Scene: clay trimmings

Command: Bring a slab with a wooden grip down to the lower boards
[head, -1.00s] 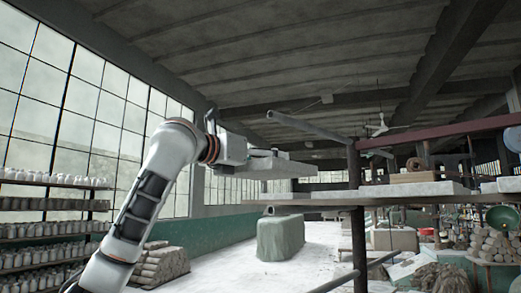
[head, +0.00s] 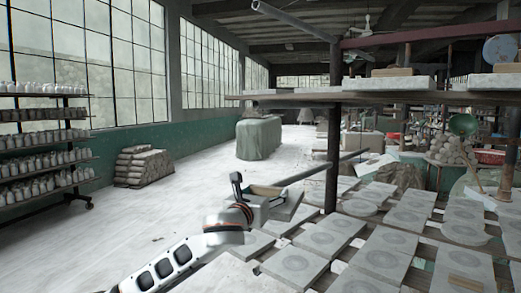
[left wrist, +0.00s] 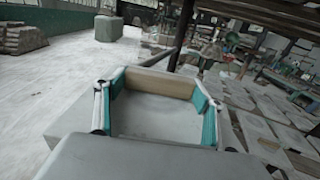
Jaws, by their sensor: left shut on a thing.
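My left gripper (head: 266,197) is at the near left edge of the lower boards, shut on a grey slab (head: 289,206) with a wooden grip. In the left wrist view the teal-padded fingers (left wrist: 158,100) stand on either side of the pale wooden grip (left wrist: 160,83), with the flat grey slab (left wrist: 160,122) below it. The lower boards (head: 423,237) carry several grey slabs with round marks. I cannot tell whether the held slab touches anything below. My right gripper is not in view.
The upper board (head: 300,97) holds more slabs with wooden grips (head: 392,72). A dark upright post (head: 333,160) and a slanting rail (head: 305,173) stand close beyond my left gripper. Open pale floor (head: 170,205) lies to the left.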

